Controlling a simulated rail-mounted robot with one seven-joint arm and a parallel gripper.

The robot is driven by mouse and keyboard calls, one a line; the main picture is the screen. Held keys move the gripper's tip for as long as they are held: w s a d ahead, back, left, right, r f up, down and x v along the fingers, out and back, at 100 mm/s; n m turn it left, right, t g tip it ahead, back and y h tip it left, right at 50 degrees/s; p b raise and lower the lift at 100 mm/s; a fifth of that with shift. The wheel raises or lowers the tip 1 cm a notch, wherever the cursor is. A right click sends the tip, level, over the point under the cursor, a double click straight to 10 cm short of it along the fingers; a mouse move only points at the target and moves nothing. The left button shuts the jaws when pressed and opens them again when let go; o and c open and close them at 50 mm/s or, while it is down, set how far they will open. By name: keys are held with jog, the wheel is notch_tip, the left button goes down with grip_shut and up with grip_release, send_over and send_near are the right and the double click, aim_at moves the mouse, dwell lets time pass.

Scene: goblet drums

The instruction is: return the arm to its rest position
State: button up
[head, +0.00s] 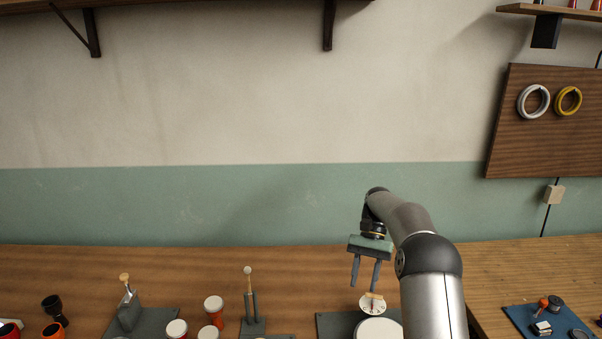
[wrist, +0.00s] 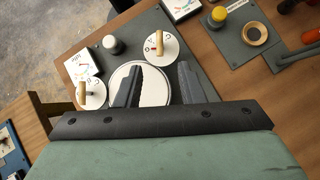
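My gripper (head: 365,272) hangs from the bent arm above the wooden bench in the head view, with its two fingers apart and pointing down. In the wrist view my gripper (wrist: 158,86) shows both dark fingers spread with nothing between them. Below them lies a round white disc (wrist: 125,75) on a dark grey base plate (wrist: 190,60). The disc also shows in the head view (head: 378,329), cut by the lower edge. The fingers are apart from it.
Two dials with wooden knobs (wrist: 158,50) (wrist: 90,94) flank the disc. Goblet drums (head: 213,305) and a grey stand with a ball-topped rod (head: 250,300) stand to the left. Shelves and a ring board (head: 545,140) are on the wall.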

jog(key=s+a+r+n+t+h, duration=0.1)
jog(key=s+a+r+t, duration=0.1)
jog(key=s+r, duration=0.35)
jog(key=s+a+r+n+t+h, duration=0.1)
jog(key=s+a+r+n+t, duration=0.15)
jog(key=s, duration=0.65)
jog(key=s+f+n+t, duration=0.1)
jog(key=s+f+t, duration=0.1)
jog(key=s, duration=0.7)
jog(key=s+f+n+t+h+b, duration=0.1)
jog(key=s+f, duration=0.1)
jog(key=s, duration=0.8)
jog(key=shift+s+d+f+t, duration=0.25)
jog(key=shift+s+f+t, duration=0.05)
jog(key=shift+f+t, duration=0.05)
